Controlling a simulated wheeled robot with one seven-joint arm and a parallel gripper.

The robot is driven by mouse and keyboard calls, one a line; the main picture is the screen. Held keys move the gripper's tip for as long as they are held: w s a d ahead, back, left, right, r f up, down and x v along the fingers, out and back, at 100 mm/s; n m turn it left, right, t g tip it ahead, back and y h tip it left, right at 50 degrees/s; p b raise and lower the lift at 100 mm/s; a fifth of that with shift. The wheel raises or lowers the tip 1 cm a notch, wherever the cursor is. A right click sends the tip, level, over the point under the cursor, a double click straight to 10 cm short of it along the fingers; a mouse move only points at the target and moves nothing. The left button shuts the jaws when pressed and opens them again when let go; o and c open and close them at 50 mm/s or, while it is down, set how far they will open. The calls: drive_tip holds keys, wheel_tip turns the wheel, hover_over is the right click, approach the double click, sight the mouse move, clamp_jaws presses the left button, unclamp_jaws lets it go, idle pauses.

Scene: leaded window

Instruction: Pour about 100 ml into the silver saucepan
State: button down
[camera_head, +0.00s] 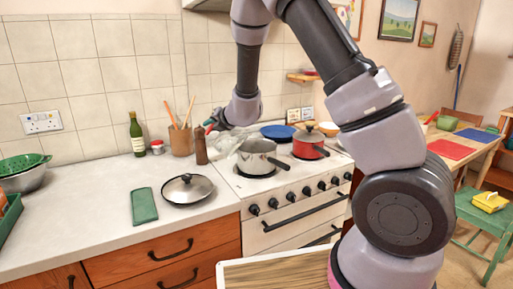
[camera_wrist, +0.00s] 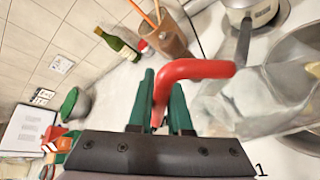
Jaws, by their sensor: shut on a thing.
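The silver saucepan (camera_head: 256,158) stands upright on the front left of the cooker. My gripper (camera_head: 214,124) is shut on the red handle of a clear jug (camera_head: 228,143), just left of and above the pan. In the wrist view the green fingers of my gripper (camera_wrist: 163,100) clasp that handle, and the see-through jug (camera_wrist: 235,108) extends right, seemingly tilted. A round metal rim shows beyond the jug there. The liquid level in the jug is hard to make out, and I cannot see inside the saucepan.
A red pot (camera_head: 309,145) stands right of the saucepan, and a blue dish (camera_head: 278,132) behind it. A brown pepper mill (camera_head: 201,150), utensil crock (camera_head: 181,140) and green bottle (camera_head: 137,135) stand to the left. A lid (camera_head: 187,189) and green cloth (camera_head: 144,206) lie on the counter.

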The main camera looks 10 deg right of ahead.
drive_tip(key=shift+w+d+r+p, duration=0.15)
drive_tip(key=shift+d+r+p, duration=0.05)
drive_tip(key=shift+d+p, duration=0.25)
drive_tip(key=shift+w+d+r+m+y+p, duration=0.25)
drive_tip(key=shift+d+m+y+p, duration=0.3)
drive_tip(key=shift+p, duration=0.9)
drive_tip(key=shift+w+d+r+m+y, duration=0.2)
drive_tip(key=shift+d+m+y, duration=0.15)
drive_tip(key=shift+m, duration=0.2)
drive_tip(key=shift+d+r, duration=0.3)
drive_tip(key=shift+r, duration=0.1)
idle(0.3)
drive_tip(key=shift+a+f, duration=0.25)
drive_tip(key=a+f+n+h, duration=0.1)
drive_tip(key=s+a+f+n+h, duration=0.1)
drive_tip(key=shift+s+a+n, duration=0.2)
drive_tip(key=shift+a+n, duration=0.1)
drive_tip(key=shift+a, duration=0.1)
drive_tip(key=shift+f, duration=0.45)
drive_tip(key=shift+s+a+f+n+h, duration=0.1)
drive_tip(key=shift+a+f+n+h, duration=0.15)
drive_tip(key=shift+f+n+h, duration=0.2)
idle(0.8)
